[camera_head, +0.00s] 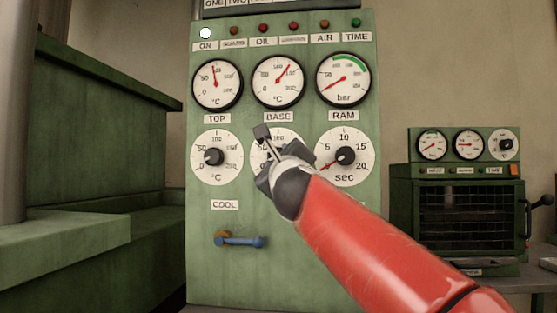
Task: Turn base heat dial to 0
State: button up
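The base heat dial (257,150) is a round white scale on the green panel, under the BASE label (278,117) and the base temperature gauge (277,82). My gripper (270,150) is in front of this dial and covers its middle and lower right. The dial's knob and pointer are hidden, so its setting cannot be read. I cannot tell whether my gripper touches the knob, or whether its fingers are open or shut. The needle of the base gauge points up and to the right.
The top dial (216,157) is close on the left and the ram seconds dial (344,157) close on the right. A green oven (465,210) stands at right.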

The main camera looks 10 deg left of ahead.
dwell(0.5)
jog(key=o, duration=1)
jog(key=shift+b+v, duration=1.05)
jog(key=shift+v, duration=2.85)
